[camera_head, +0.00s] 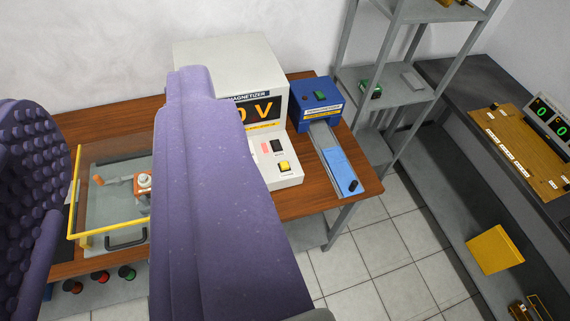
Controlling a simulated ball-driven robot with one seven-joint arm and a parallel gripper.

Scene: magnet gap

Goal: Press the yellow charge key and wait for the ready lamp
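The cream magnetizer (232,49) stands on the wooden bench at the back wall. Its dark display (263,112) shows amber characters ending in "V", with the left part hidden behind my purple arm. The yellow key (284,166) sits on the sloping front panel, right of my arm. A black switch (277,146) and a small reddish piece (265,147) are above it; I cannot tell whether the reddish piece is a lamp or is lit. No ready lamp can be made out for sure.
A blue device (316,98) with a blue slide (341,170) stands right of the magnetizer. A clear yellow-edged guard (107,235) covers a fixture at left. A grey shelf rack (398,78) and dark bench (475,110) are at right. Tiled floor is free between the benches.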

